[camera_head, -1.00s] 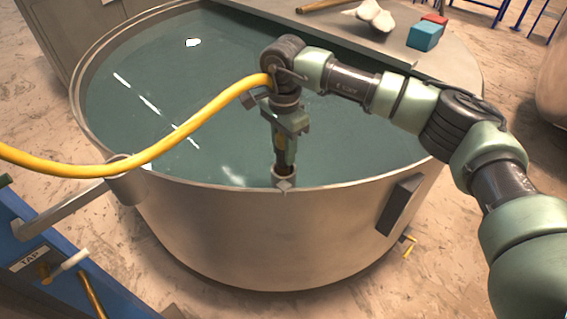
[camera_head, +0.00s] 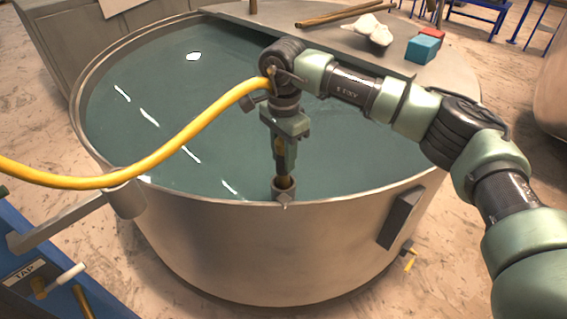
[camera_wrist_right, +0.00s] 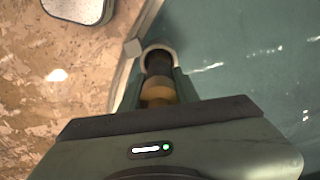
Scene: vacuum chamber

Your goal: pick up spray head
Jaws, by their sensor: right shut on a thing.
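The spray head (camera_wrist_right: 158,90) shows in the right wrist view as a dark cylinder with a brass-coloured band. My right gripper (camera_head: 284,168) points down at the near rim of the round vat and is shut on it. The spray head's lower end sits in a small ring holder (camera_head: 283,190) at the rim, which also shows in the right wrist view (camera_wrist_right: 145,50). The fingers hide much of the spray head in the head view. My left gripper is not in view.
A metal vat (camera_head: 270,245) holds blue-green liquid. A yellow hose (camera_head: 150,165) runs from the left edge to beside my right wrist. A half lid (camera_head: 340,42) carries a blue block (camera_head: 422,49), a red block and white gloves.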

